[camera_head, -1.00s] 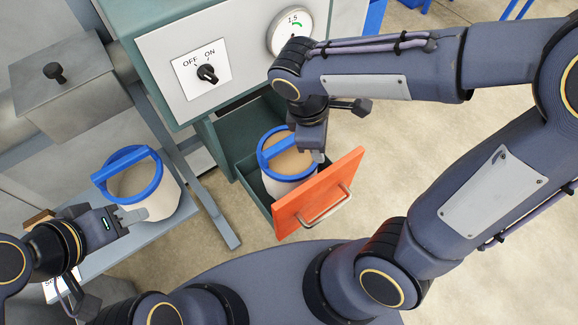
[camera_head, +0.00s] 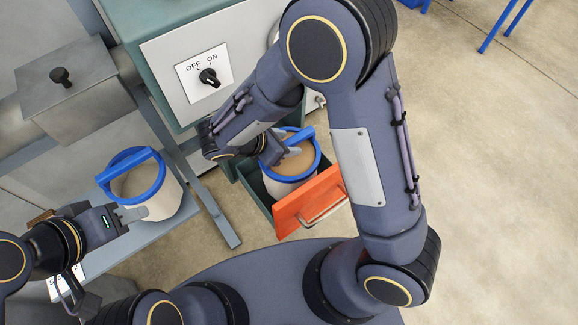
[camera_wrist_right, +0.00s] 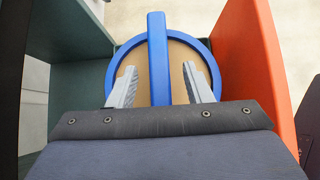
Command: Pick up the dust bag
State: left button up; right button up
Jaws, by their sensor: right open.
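One dust bag, cream with a blue rim and a blue bar handle (camera_head: 299,137), sits in the open drawer. In the right wrist view its handle (camera_wrist_right: 157,42) runs between the two fingers of my right gripper (camera_wrist_right: 158,86). That gripper is open over the bag, with a gap on each side of the handle. In the head view my right gripper (camera_head: 284,150) is partly hidden by its arm. A second similar dust bag (camera_head: 162,203) stands on a grey shelf at the left. My left gripper (camera_head: 132,214) is at its side; its jaw opening is unclear.
The drawer has an orange front (camera_head: 308,203) with a metal handle and green walls (camera_wrist_right: 75,30) close around the bag. The machine's white panel carries an OFF/ON knob (camera_head: 208,76). A grey lidded box (camera_head: 75,85) is at the upper left.

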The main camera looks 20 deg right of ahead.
jog(key=shift+x, duration=0.95)
jog(key=shift+c, duration=0.3)
grip_shut()
jog(key=shift+r, duration=0.1)
